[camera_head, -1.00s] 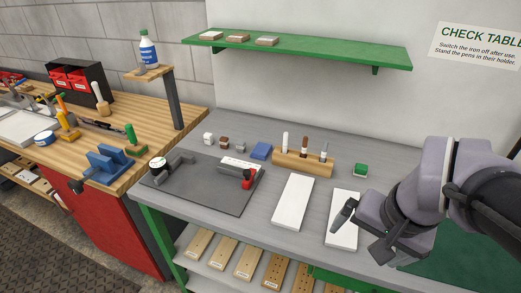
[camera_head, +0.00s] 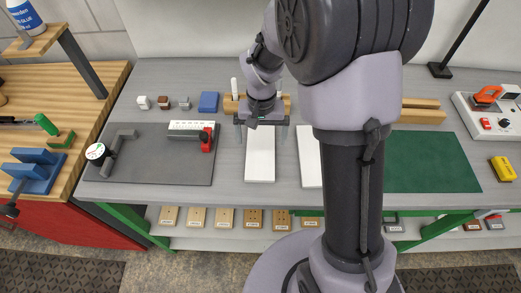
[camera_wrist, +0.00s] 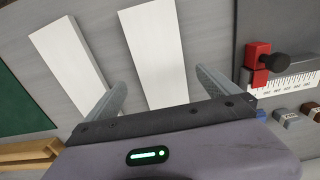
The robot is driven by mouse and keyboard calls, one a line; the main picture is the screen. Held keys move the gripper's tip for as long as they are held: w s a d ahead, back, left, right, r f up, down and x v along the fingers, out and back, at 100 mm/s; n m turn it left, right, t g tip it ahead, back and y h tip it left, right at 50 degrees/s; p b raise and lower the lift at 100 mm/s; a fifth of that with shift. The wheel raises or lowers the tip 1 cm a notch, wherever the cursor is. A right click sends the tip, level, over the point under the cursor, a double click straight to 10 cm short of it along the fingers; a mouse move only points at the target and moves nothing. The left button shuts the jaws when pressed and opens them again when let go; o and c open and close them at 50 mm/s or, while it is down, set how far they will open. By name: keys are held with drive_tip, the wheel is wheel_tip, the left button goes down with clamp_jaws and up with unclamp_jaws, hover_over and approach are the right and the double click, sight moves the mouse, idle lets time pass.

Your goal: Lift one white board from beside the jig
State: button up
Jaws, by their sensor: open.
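Two long white boards lie side by side on the grey bench, right of the jig. The left board (camera_head: 260,165) is partly under my gripper (camera_head: 262,141); the right board (camera_head: 308,165) is partly hidden by my arm. My gripper is open and empty, one finger on each side of the left board's far part. In the wrist view the left board (camera_wrist: 167,50) runs between the fingers (camera_wrist: 161,80), and the other board (camera_wrist: 68,52) lies outside them. I cannot tell the fingers' height. The dark jig plate (camera_head: 150,167) carries a red clamp (camera_head: 208,138).
A wooden pen holder (camera_head: 230,103) stands just behind my gripper. A blue block (camera_head: 208,102) and small blocks sit left of it. A green mat (camera_head: 430,162) lies right of my arm. A wooden workbench (camera_head: 80,95) adjoins on the left.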

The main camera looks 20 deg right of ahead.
sight(261, 148)
drive_tip(key=f, duration=0.1)
drive_tip(key=f+b, duration=0.1)
drive_tip(key=f, duration=0.1)
drive_tip(key=f+b, duration=0.1)
drive_tip(key=shift+w+f, duration=0.3)
drive_tip(key=shift+f, duration=0.1)
drive_tip(key=shift+r, duration=0.15)
drive_tip(key=c, duration=1.6)
